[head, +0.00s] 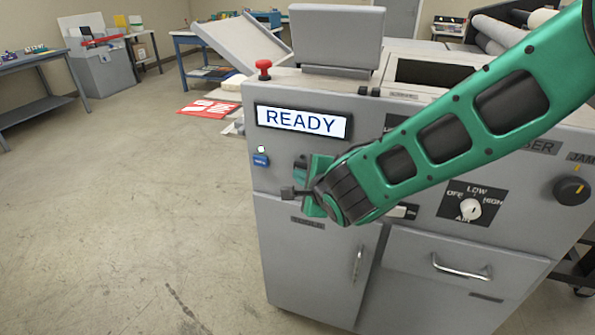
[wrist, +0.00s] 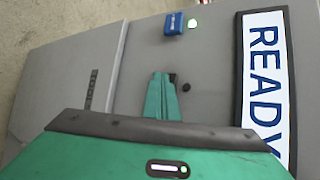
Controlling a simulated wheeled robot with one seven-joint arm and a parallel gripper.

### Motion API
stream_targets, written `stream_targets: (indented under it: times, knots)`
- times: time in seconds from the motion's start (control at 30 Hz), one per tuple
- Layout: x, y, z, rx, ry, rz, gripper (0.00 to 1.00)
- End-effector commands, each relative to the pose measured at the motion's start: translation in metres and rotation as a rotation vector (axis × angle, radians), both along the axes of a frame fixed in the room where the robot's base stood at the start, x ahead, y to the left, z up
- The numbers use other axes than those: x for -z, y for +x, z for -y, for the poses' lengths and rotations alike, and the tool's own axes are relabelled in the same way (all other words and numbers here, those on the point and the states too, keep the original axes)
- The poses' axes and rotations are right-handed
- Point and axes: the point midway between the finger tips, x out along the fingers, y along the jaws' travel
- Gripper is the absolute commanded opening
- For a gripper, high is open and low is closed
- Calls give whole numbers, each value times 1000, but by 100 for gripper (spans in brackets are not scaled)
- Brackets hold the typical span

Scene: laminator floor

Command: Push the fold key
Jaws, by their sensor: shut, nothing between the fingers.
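A small blue key (head: 260,161) sits on the grey machine's front, below the left end of the READY display. Its lettering is too small to read, so I cannot confirm it as the fold key. It also shows at the top of the wrist view (wrist: 173,24), with a small glowing lamp beside it. My green gripper (head: 317,170) is in front of the panel, to the right of the blue key and apart from it. In the wrist view its fingers (wrist: 160,80) are together and empty. My arm hides part of the panel.
The display (head: 302,121) reads READY. A red knob (head: 264,68) stands on the machine's top left corner. A rotary dial (head: 467,209) and a black knob (head: 571,190) are on the right. Cabinet doors and a drawer lie below. The floor at left is clear.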

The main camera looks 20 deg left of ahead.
Motion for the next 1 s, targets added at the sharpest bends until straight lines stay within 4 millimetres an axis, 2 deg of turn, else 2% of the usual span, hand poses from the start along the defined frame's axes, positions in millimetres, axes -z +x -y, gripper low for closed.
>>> stream_targets:
  times: [0.27,1.0]
  knots:
    - [0,-1,0,1,0,1,0]
    - [0,-22,-2,-2,-1,0,0]
